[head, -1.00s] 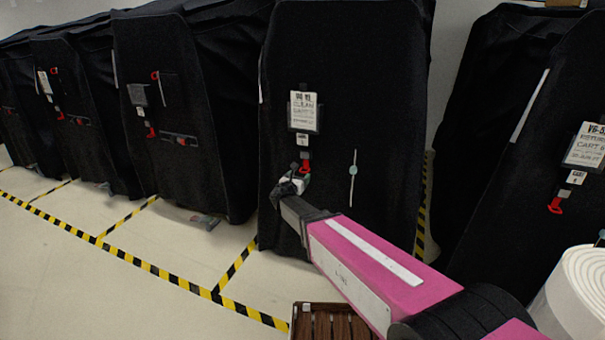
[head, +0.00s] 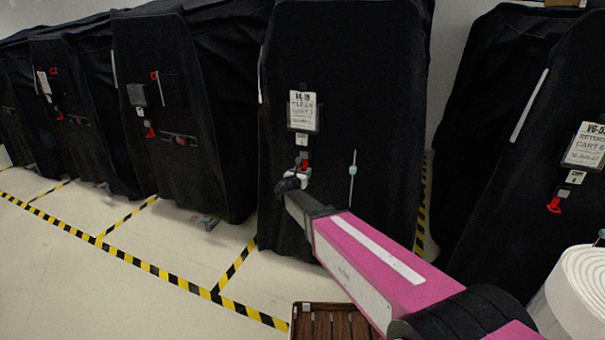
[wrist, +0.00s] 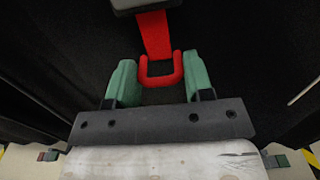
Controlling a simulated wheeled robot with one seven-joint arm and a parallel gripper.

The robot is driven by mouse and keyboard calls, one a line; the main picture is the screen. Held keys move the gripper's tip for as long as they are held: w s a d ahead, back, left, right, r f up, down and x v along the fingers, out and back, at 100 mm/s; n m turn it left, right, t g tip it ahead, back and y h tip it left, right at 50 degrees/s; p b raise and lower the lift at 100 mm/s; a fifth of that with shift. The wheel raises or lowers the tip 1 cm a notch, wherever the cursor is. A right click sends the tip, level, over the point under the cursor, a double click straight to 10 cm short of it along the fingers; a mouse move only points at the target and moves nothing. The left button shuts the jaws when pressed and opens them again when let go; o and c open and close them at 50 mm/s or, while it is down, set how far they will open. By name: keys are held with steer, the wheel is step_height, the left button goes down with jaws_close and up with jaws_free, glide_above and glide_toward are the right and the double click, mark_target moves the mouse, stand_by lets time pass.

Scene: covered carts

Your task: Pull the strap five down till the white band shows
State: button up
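The covered cart in the middle (head: 345,70) of the head view has a hanging label card (head: 303,110), its print hard to read. A red strap (head: 305,163) hangs below the card. My gripper (head: 297,176) is at the strap's lower end. In the wrist view the red strap (wrist: 154,35) comes from under a dark edge and ends in a red loop (wrist: 161,82). No white band shows on the visible strap.
Other black-covered carts with red straps stand at left (head: 165,100) and right (head: 500,130). A slatted brown crate (head: 330,320) and a white roll (head: 580,290) are near me. Yellow-black tape (head: 150,268) marks the open floor at left.

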step_height(320, 180, down, 11)
stand_by(0.4)
steer(key=shift+r, duration=0.1)
steer(key=o, duration=1.3)
steer(key=shift+c, duration=0.2)
steer(key=shift+s, duration=0.15)
steer(key=v, duration=1)
steer(key=shift+s, duration=0.25)
steer(key=shift+a+r, duration=0.1)
steer(key=shift+a, duration=0.05)
